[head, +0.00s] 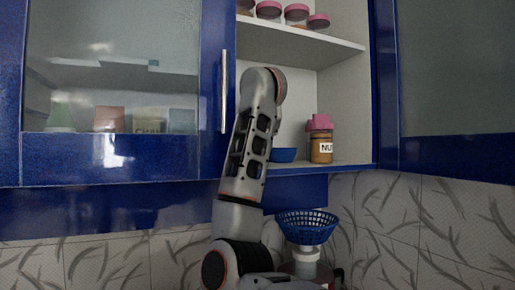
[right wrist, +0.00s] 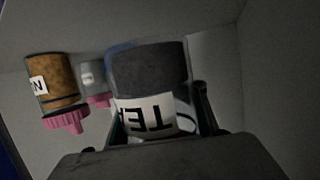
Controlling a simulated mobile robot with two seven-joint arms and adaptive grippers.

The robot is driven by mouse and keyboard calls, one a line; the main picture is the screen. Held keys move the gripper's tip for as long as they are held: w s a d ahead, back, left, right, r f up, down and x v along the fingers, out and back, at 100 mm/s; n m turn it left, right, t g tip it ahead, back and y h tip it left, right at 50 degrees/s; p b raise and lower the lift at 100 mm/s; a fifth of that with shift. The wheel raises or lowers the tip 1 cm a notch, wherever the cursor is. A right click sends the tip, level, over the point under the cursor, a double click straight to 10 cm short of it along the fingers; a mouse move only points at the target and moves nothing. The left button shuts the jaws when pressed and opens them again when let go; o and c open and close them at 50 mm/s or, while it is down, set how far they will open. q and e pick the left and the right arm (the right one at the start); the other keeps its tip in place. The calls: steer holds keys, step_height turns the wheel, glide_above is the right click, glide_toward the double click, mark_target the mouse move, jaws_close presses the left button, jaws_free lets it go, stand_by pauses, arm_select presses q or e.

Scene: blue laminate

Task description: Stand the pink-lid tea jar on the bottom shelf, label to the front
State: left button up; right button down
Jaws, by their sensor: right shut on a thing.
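The tea jar (right wrist: 148,68), with dark contents and a white label reading TE, is between the fingers of my right gripper (right wrist: 158,122) in the right wrist view. That view is upside down, so the jar's base is at the top. Its label faces the wrist camera, and its lid is hidden by the gripper. I cannot tell whether its base touches the bottom shelf (head: 330,165). In the head view my right arm reaches into the open cabinet and hides its gripper and the jar. My left gripper is not in view.
A pink-lid nut jar (head: 321,148) stands on the bottom shelf, right of my arm; a blue bowl (head: 284,155) is beside it. In the wrist view a greyish pink-lid jar (right wrist: 93,76) shows too. Pink-lid jars fill the upper shelf (head: 300,42). A blue basket (head: 307,228) is below.

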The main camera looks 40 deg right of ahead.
steer(key=shift+f, duration=0.25)
step_height(320, 180, down, 3)
steer(key=shift+w+f+p, duration=0.1)
steer(key=shift+f+p, duration=0.1)
steer(key=shift+p, duration=0.15)
steer(key=shift+a, duration=0.15)
steer(key=shift+f, duration=0.1)
steer(key=shift+f, duration=0.15)
steer(key=c, duration=1.2)
jaws_free()
